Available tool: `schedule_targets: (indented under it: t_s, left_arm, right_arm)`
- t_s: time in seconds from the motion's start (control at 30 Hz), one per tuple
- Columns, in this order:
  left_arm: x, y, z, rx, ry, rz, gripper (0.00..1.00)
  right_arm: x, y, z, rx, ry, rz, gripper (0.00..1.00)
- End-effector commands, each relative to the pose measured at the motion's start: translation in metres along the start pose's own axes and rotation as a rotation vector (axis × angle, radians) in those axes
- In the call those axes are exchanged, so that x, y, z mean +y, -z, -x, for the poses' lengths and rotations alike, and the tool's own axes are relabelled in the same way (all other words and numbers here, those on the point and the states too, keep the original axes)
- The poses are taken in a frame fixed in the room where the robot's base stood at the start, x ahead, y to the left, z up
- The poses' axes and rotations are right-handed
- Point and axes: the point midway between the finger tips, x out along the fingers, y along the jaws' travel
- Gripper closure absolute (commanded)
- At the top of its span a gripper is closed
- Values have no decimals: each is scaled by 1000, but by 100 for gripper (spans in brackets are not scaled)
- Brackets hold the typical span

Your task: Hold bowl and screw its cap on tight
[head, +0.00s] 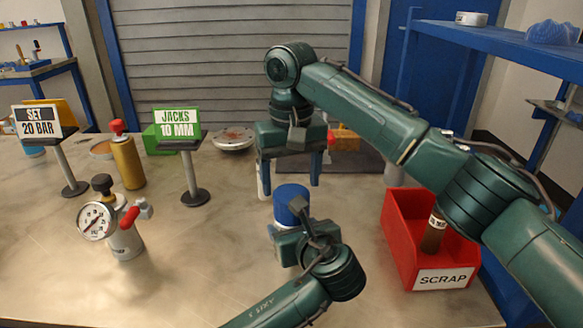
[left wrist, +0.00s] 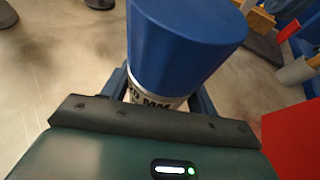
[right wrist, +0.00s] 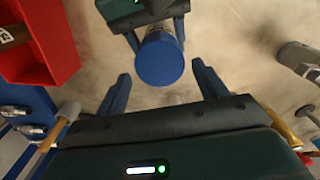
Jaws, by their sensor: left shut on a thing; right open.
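The bowl (left wrist: 152,99) is a pale cylinder with dark lettering. A wide, smooth blue cap (head: 291,203) sits on its top. My left gripper (head: 290,228) is shut around the bowl below the cap and holds it near the table's middle. The cap fills the upper left wrist view (left wrist: 185,35) and shows as a round blue disc in the right wrist view (right wrist: 160,59). My right gripper (head: 290,178) is open and empty, fingers pointing down, behind and above the cap. The cap lies beyond its fingertips, roughly between them in the right wrist view. The thread is hidden.
A red SCRAP bin (head: 395,235) with a brown labelled cylinder (head: 434,236) stands at right. A gauge vessel (head: 123,240), a gold cylinder (head: 128,162) and two signs, SET (head: 37,121) and JACKS (head: 177,123), stand at left. The front-left tabletop is clear.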

Motion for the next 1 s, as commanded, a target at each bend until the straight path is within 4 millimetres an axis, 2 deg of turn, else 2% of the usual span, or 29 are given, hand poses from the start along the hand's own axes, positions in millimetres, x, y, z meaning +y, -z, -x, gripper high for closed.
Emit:
schedule_targets:
  t_s: [0.2, 0.4, 0.6, 1.0]
  left_arm:
    - [0, 0, 0, -1, -2, 0, 100]
    - [0, 0, 0, -1, -2, 0, 100]
    - [0, 0, 0, -1, -2, 0, 100]
    - [0, 0, 0, -1, -2, 0, 100]
  right_arm:
    - [1, 0, 14, 1, -2, 457, 29]
    - [1, -1, 21, 0, 0, 746, 29]
    - [0, -1, 23, -1, 1, 853, 29]
    - [0, -1, 19, -2, 2, 857, 29]
